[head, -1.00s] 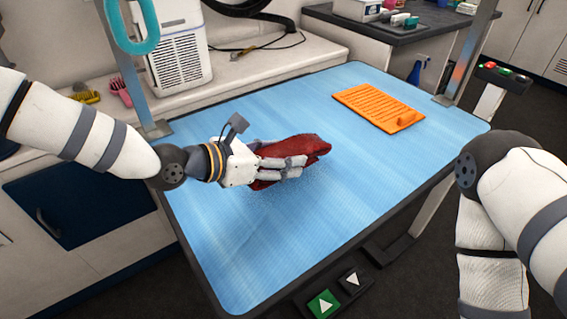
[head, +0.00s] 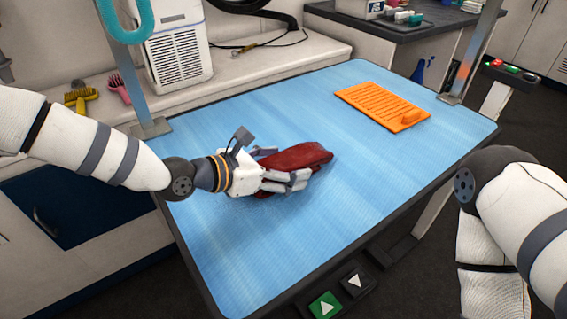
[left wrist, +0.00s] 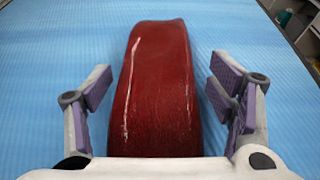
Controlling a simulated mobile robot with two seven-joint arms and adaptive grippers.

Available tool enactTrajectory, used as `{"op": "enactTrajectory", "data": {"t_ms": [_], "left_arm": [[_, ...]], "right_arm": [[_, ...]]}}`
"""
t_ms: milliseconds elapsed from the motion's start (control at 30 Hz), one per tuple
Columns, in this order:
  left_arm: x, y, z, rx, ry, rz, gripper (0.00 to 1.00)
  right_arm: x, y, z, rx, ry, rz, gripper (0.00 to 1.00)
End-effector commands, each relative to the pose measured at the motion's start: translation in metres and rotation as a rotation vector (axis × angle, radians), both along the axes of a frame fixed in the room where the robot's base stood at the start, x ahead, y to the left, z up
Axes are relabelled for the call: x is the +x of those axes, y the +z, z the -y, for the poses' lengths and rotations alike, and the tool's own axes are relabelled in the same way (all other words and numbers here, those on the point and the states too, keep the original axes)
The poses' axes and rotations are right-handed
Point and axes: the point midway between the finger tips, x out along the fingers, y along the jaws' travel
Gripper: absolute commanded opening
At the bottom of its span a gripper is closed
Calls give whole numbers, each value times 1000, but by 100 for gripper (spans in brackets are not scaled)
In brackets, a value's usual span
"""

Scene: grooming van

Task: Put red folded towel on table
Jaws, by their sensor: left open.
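The red folded towel (head: 297,157) lies on the blue-topped table (head: 240,255), left of its middle. It also shows in the left wrist view (left wrist: 157,90), long and rounded, resting on the blue surface. My left gripper (head: 288,179) is open around the towel. In the left wrist view its two padded fingers (left wrist: 158,100) stand on either side of the towel, with a gap showing on both sides. In the head view the fingers hide part of the towel. My right arm shows at the right edge of the head view, but its gripper is out of view.
An orange slotted mat (head: 383,107) lies at the table's far right. Metal posts rise at the table's back corners, with a teal loop (head: 126,25) hanging at the left one. Yellow and pink brushes (head: 120,88) lie on the back bench. The table's front is clear.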

Motion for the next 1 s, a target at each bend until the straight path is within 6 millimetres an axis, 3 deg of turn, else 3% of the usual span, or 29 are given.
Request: {"op": "enactTrajectory", "data": {"t_ms": [167,667,1000], "left_arm": [[-2,6,-3,0,1,2,76],[-59,50,-80,-1,3,7,76],[-67,49,-89,-1,0,-1,76]], "right_arm": [[1,2,0,0,0,5,40],[28,28,0,1,-2,98,40],[29,29,0,1,-2,101,40]]}}
